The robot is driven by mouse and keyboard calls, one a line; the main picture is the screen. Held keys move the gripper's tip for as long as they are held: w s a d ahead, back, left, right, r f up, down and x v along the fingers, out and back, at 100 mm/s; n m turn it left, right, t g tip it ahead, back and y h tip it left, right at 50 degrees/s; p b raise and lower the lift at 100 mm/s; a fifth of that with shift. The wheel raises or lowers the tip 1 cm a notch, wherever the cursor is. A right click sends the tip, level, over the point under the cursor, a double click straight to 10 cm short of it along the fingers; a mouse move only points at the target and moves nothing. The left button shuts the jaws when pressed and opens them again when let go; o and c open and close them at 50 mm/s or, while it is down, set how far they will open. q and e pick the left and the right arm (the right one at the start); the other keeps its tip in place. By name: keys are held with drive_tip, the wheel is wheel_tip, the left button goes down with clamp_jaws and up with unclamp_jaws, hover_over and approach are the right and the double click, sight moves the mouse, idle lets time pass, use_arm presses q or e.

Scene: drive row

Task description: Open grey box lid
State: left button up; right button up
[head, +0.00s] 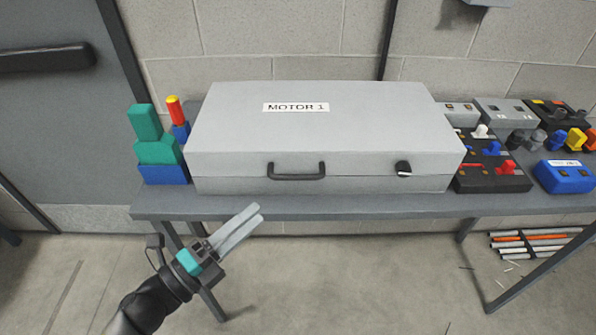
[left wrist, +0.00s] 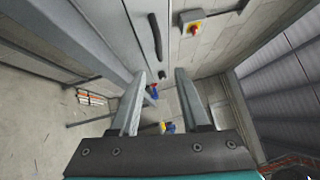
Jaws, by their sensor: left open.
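The grey box (head: 340,130) labelled MOTOR 1 lies on a grey table (head: 330,207) against the wall, with its lid shut. Its black handle (head: 296,171) is on the front face, and a dark latch (head: 403,169) sits to the right of the handle. My left gripper (head: 250,220) is open and empty, in front of and below the table's front edge, left of the handle and apart from the box. In the left wrist view the two fingers (left wrist: 162,90) are spread with nothing held between them. My right gripper is not in view.
Green, blue, red and yellow blocks (head: 157,150) stand at the box's left. Dark, blue and grey switch units (head: 490,172) crowd its right side. Pipes (head: 535,240) lie on a rack below the table at right. The floor in front is mostly clear.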

sight(299, 175)
use_arm(q)
drive_tip(key=x, duration=1.2)
drive_tip(key=shift+w+d, duration=0.25)
drive_tip(key=shift+w, duration=0.1)
drive_tip(key=shift+c, duration=0.4)
clamp_jaws()
idle(0.4)
